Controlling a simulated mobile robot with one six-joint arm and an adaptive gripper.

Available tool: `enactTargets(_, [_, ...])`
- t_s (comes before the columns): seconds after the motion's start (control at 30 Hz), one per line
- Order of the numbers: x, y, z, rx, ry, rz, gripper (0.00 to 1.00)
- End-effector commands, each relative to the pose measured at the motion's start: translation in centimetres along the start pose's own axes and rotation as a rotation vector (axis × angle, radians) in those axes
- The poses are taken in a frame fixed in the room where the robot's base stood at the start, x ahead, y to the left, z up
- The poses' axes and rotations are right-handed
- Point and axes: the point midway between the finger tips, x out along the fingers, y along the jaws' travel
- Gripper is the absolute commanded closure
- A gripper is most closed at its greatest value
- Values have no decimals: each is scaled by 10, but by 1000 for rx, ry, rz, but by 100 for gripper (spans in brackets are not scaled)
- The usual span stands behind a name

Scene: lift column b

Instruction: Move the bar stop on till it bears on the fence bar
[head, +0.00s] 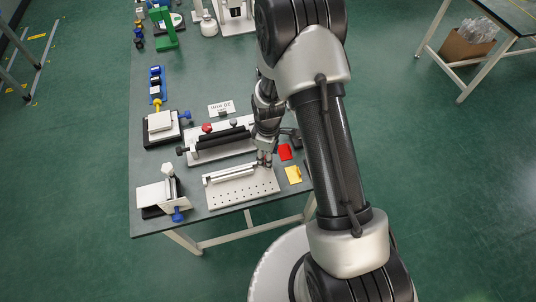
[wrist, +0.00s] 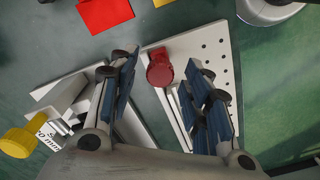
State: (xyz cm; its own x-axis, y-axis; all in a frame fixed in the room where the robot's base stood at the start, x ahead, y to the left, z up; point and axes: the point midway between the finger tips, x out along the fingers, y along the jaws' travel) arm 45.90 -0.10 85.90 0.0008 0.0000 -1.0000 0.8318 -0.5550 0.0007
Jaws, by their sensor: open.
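A pale fence bar (head: 232,173) lies along the back part of a plate with rows of holes (head: 243,190); the plate also shows in the wrist view (wrist: 215,42). A red round-headed piece (wrist: 160,72), which I take for the bar stop, sits by the bar's end in the wrist view. My gripper (head: 265,160) is over the bar's right end. In the wrist view my gripper (wrist: 162,62) is open, one finger on each side of the red piece, with gaps showing. Whether the stop touches the bar cannot be told; the right finger hides part of the bar.
A fixture with a black bar (head: 225,138) stands just behind the plate. A white-topped device (head: 155,193) stands left.

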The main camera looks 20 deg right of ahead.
Motion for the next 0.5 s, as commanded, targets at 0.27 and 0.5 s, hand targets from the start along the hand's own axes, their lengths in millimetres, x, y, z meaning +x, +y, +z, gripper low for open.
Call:
enactTargets(0.27, [0, 0, 0, 0, 0, 0, 70])
enactTargets(0.5, [0, 0, 0, 0, 0, -1, 86])
